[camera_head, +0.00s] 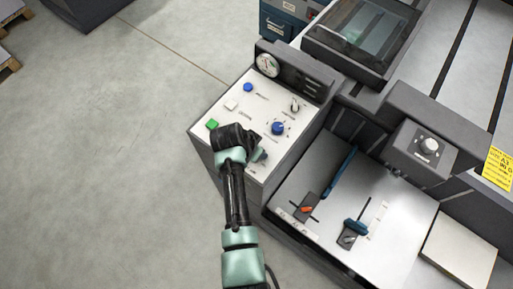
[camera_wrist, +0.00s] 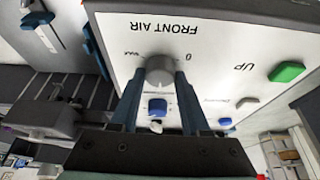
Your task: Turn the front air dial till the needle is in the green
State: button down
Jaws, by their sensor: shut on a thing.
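The front air dial (camera_wrist: 159,71) is a grey round knob on the white panel, below the FRONT AIR lettering, which appears upside down in the wrist view. My gripper (camera_wrist: 160,84) is shut on the dial, one dark blue finger on each side. The round gauge (camera_head: 267,64) with a white face stands at the panel's back. Its needle and green zone are too small to read surely.
The white panel (camera_head: 238,100) also carries a green button (camera_head: 212,124), a blue button (camera_head: 248,87), a blue knob (camera_head: 278,128) and a grey knob (camera_head: 295,105). To the right is a metal table (camera_head: 330,215) with blue-handled levers.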

jog(key=shift+c, duration=1.9)
grip_release()
jog(key=b+v, duration=0.1)
jog(key=v, duration=1.2)
dwell(0.3)
